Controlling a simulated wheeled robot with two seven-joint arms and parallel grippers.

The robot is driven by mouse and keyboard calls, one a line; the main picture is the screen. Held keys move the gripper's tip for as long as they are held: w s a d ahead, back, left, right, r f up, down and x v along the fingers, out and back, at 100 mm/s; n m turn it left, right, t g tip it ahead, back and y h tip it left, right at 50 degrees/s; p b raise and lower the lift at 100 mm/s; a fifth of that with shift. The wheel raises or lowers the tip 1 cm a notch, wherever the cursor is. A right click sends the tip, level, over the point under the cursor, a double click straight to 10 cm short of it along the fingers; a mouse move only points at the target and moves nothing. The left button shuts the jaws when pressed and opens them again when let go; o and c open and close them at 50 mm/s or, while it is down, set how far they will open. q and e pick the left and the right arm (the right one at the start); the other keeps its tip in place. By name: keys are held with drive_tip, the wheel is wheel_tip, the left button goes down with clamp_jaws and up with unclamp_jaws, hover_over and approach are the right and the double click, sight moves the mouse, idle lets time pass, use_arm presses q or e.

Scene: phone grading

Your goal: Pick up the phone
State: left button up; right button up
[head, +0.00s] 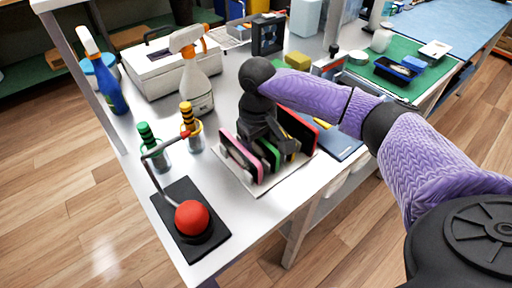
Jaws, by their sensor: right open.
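Several phones stand upright on edge in a rack (226,173) near the table's front edge. A pink-edged phone (240,157) is at the left of the row and a dark phone with a red edge (298,131) is at the right. Green and yellow edges show between them. My right gripper (279,147) reaches down over the middle of the row with its fingers at the phones' tops. It is open. The fingertips are partly hidden among the phones, so I cannot tell whether they touch one. My left gripper is not in view.
A red ball on a black base (192,218) stands at the front left with a thin bent arm. A blue flat item (340,142) lies right of the rack.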

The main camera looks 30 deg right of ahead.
drive_tip(key=shift+r, duration=0.1)
clamp_jaws()
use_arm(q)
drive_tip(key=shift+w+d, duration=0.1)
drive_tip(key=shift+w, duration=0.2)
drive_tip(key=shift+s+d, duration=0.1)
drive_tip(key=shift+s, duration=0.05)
use_arm(e)
wheel_tip(320, 180, up, 9)
drive_tip(key=p, duration=0.4)
drive_tip(key=shift+r+p, duration=0.1)
drive_tip(key=shift+p, duration=0.25)
drive_tip(key=shift+r, duration=0.4)
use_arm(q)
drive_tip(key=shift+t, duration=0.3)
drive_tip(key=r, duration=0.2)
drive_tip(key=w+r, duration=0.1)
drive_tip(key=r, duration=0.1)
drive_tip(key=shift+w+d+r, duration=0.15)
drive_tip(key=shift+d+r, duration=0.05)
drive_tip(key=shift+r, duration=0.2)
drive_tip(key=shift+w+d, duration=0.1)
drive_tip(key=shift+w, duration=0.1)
use_arm(e)
drive_tip(key=c, duration=0.8)
unclamp_jaws()
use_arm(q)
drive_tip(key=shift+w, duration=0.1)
